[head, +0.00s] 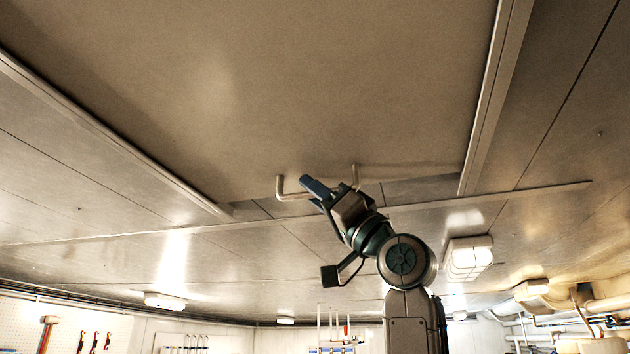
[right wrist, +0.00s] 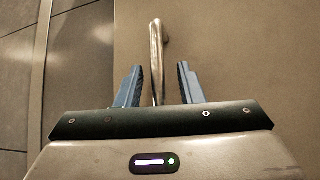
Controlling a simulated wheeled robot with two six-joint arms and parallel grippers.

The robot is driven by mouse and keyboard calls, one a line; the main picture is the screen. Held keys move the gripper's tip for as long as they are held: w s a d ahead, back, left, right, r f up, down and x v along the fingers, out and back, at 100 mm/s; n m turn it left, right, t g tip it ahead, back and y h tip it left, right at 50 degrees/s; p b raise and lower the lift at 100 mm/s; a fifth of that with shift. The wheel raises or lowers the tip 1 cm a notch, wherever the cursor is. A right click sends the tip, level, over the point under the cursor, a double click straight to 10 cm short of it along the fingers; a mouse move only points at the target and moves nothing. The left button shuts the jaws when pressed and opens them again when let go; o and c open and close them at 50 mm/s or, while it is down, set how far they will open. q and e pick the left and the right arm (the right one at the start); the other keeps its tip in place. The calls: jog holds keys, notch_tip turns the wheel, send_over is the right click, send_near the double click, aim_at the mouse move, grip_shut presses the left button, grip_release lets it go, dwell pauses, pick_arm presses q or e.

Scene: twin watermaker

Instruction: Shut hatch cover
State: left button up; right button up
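The hatch cover (head: 290,80) is a large flat grey-beige panel overhead, between two ceiling rails. A bent metal handle (head: 281,188) hangs from its near edge; it also shows in the right wrist view (right wrist: 157,45). My right gripper (head: 309,184) is raised to the handle. In the right wrist view its blue fingers (right wrist: 160,84) stand apart, one on each side of the handle bar, with gaps showing on both sides. The gripper hides the middle of the handle in the head view. My left gripper is not in view.
Long rails run along the cover's left (head: 110,135) and right (head: 495,95) sides. A darker recessed strip (head: 425,189) shows by the cover's edge. A ceiling lamp (head: 468,257) is right of my arm. Pipes (head: 605,305) line the lower right, and tools hang at lower left.

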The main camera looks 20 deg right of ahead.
jog(key=shift+w+a+r, duration=0.1)
jog(key=shift+w, duration=0.15)
jog(key=shift+s, duration=0.1)
grip_shut()
